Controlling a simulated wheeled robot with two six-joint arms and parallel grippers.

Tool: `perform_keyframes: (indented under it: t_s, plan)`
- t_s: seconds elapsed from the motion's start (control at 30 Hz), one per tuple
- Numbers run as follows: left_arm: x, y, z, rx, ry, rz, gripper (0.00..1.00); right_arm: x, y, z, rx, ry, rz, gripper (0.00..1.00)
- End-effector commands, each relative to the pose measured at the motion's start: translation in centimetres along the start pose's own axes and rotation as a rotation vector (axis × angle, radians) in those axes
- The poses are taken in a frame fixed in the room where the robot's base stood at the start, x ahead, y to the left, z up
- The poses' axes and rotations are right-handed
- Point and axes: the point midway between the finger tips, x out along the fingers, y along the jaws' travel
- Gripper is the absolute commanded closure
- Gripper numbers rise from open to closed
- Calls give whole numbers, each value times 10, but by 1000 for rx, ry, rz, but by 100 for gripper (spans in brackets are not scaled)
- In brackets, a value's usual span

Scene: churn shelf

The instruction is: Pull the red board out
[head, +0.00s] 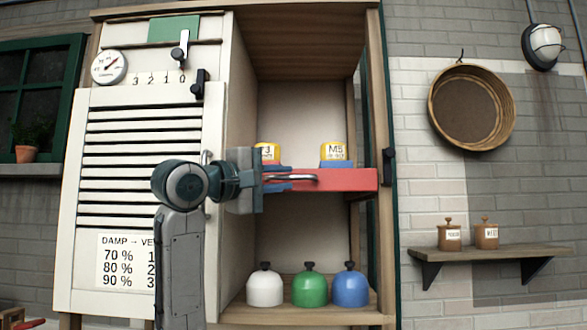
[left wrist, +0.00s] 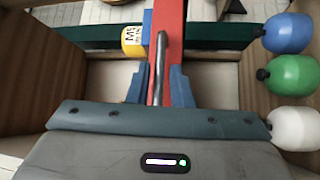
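The red board (head: 350,180) lies as a shelf across the middle of the wooden cabinet bay. It has a grey bar handle (head: 302,178) on its front edge. My left gripper (head: 280,178) is at the left part of this edge. In the left wrist view, its two blue fingers (left wrist: 161,88) stand apart on either side of the handle (left wrist: 160,65), with the red board (left wrist: 182,55) behind. The fingers look open; firm contact with the handle does not show. My arm hides the board's left end. My right gripper is not in view.
Yellow tins, one labelled M5 (head: 334,151), stand at board level. A louvred panel (head: 145,150) is at left. A dark latch-like fitting (head: 388,167) is on the right post.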

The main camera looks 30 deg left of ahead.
Motion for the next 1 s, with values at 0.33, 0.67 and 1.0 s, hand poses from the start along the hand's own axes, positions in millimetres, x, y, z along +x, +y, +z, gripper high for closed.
perform_keyframes:
  t_s: [0.33, 0.67, 1.0]
  plan:
    - [35, 0, 0, 0, 0, -2, 81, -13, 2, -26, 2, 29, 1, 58]
    - [36, -1, 0, 1, 1, -1, 94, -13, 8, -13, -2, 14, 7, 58]
    - [35, -1, 0, 1, 2, -1, 100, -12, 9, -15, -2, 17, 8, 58]
